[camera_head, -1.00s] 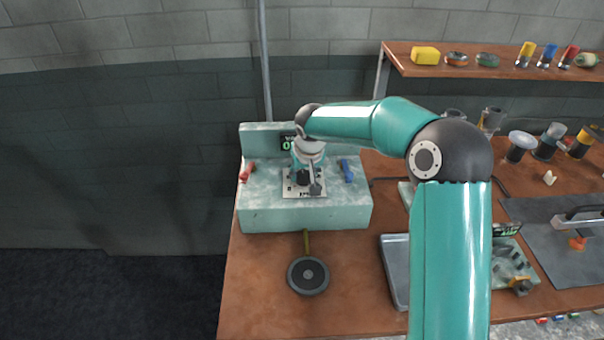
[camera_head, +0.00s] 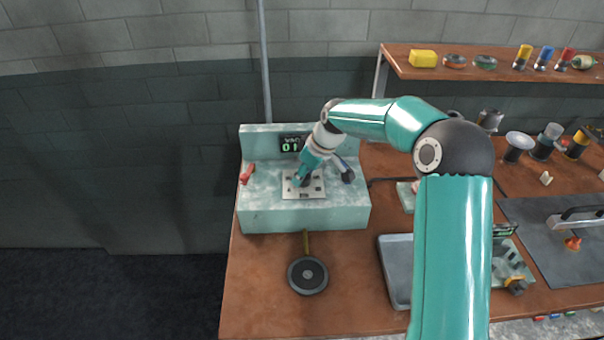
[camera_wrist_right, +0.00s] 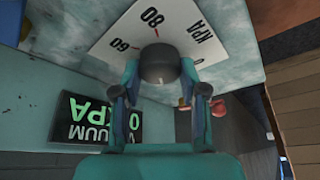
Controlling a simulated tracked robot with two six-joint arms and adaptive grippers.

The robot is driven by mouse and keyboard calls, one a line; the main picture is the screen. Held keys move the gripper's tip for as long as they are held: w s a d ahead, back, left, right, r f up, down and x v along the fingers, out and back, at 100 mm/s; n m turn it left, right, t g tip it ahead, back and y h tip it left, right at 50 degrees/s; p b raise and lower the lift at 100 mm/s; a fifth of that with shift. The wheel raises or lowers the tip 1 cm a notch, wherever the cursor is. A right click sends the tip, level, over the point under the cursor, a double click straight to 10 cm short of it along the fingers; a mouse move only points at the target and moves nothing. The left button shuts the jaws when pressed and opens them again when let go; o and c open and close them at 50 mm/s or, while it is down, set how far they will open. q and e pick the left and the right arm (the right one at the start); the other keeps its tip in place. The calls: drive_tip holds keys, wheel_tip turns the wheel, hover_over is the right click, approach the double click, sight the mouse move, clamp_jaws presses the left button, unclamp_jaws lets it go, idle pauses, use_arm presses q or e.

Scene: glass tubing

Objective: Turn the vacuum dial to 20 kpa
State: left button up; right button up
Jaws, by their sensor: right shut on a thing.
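The vacuum unit (camera_head: 262,213) is a pale teal block at the left end of the bench. The dial is a dark round knob (camera_wrist_right: 158,65) on a white scale plate (camera_head: 289,190); in the wrist view the plate shows 60, 80 and KPA, with red ticks. My right gripper (camera_head: 303,180) comes down over the plate, tilted, its wrist leaning to the right. In the wrist view the right gripper (camera_wrist_right: 160,85) is shut on the knob, one finger each side. The green-digit display (camera_head: 291,146) starts with 01; the rest is hidden by my arm. My left gripper is not in view.
A red part (camera_head: 246,174) sits on the unit's left and a blue part (camera_head: 345,162) on its right, near my wrist. A grey tray (camera_head: 394,268) lies to the right. A shelf (camera_head: 500,69) holds several small items.

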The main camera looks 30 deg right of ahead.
drive_tip(key=shift+w+d+r, duration=0.1)
idle(0.4)
drive_tip(key=o, duration=1.1)
drive_tip(key=v, duration=1.1)
drive_tip(key=shift+r, duration=0.35)
